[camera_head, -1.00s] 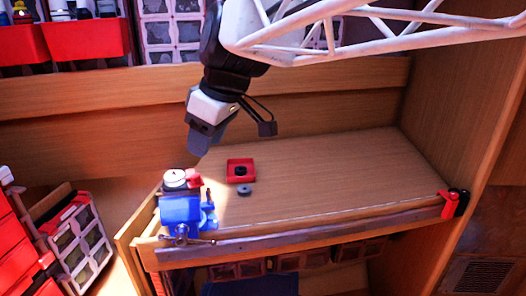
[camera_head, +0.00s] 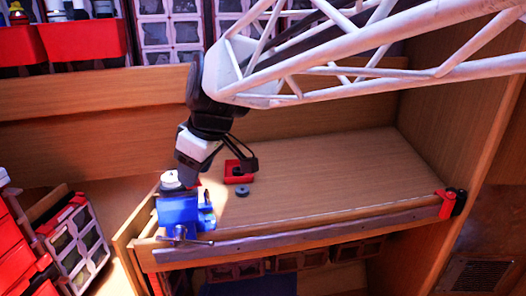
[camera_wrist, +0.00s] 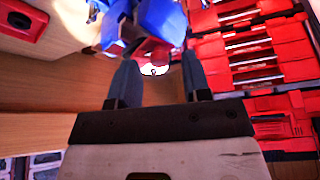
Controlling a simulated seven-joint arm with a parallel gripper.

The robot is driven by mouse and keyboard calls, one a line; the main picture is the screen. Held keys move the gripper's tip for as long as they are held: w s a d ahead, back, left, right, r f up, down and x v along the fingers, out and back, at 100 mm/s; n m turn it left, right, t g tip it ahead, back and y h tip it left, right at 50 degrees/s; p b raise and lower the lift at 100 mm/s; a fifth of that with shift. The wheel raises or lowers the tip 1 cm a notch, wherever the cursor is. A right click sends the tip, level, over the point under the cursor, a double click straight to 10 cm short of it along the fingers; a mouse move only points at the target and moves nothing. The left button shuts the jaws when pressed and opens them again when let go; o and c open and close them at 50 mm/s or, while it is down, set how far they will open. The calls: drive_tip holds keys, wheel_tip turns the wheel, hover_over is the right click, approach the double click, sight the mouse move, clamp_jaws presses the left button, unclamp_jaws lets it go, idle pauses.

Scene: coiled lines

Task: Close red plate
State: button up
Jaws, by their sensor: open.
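A blue vise-like device (camera_head: 178,213) stands at the left front corner of the wooden table. A white round piece (camera_head: 171,180) sits on its top. A small red part, which may be the red plate, is on the device beside the white piece; it shows in the wrist view (camera_wrist: 150,48). My gripper (camera_head: 184,165) is just above and behind the device, pointing down. In the wrist view, my gripper (camera_wrist: 158,68) is open, with the red part and white piece between or just beyond its fingers. I cannot tell whether they touch.
A red square tray (camera_head: 230,179) with a dark round piece lies behind the device to the right. A grey ring (camera_head: 242,194) lies in front of it. A red and black clamp (camera_head: 451,204) is at the right front edge. The table's middle right is clear.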

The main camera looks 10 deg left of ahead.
drive_tip(key=shift+a+f, duration=0.1)
drive_tip(key=shift+f, duration=0.2)
drive_tip(key=shift+c, duration=0.2)
clamp_jaws()
